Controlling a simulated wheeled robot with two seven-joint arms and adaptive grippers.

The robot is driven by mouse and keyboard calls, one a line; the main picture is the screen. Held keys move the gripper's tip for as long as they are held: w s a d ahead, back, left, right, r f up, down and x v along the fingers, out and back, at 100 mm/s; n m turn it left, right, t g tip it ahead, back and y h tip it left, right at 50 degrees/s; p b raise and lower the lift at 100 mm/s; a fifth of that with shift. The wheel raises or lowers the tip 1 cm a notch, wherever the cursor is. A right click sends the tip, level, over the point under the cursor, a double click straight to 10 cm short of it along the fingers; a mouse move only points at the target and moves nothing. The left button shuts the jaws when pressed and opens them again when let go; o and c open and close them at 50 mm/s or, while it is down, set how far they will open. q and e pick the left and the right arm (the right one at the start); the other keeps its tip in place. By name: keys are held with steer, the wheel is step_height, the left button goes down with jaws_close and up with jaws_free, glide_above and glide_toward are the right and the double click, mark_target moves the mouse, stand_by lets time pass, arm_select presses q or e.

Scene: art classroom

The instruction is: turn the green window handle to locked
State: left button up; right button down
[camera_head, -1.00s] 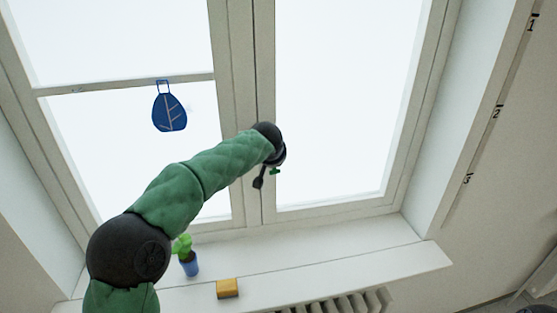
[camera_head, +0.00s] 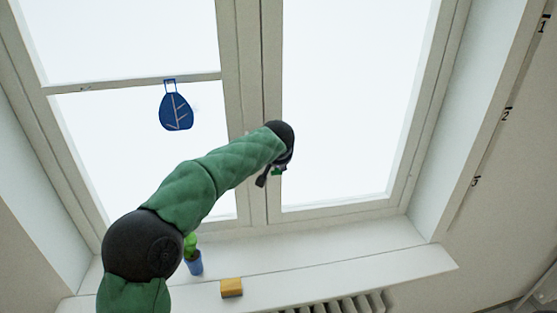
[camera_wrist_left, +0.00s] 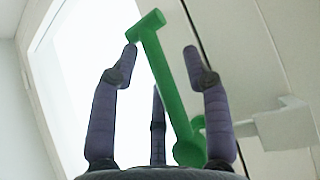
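The green window handle (camera_head: 278,171) is on the window frame, mostly hidden behind my left wrist in the head view. In the left wrist view the handle (camera_wrist_left: 166,80) is a long green bar, tilted, running from upper left to a round hub at lower right. My left gripper (camera_head: 271,174) is at the handle. In the left wrist view its purple-grey fingers (camera_wrist_left: 161,54) are spread on both sides of the bar, with gaps visible; contact cannot be told. My right gripper is not in view.
A radiator (camera_head: 350,303) is below. The right pane is clear.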

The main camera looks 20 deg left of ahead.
arm_select(q)
steer(key=shift+r, duration=0.1)
steer(key=v, duration=1.2)
steer(key=shift+f, duration=0.2)
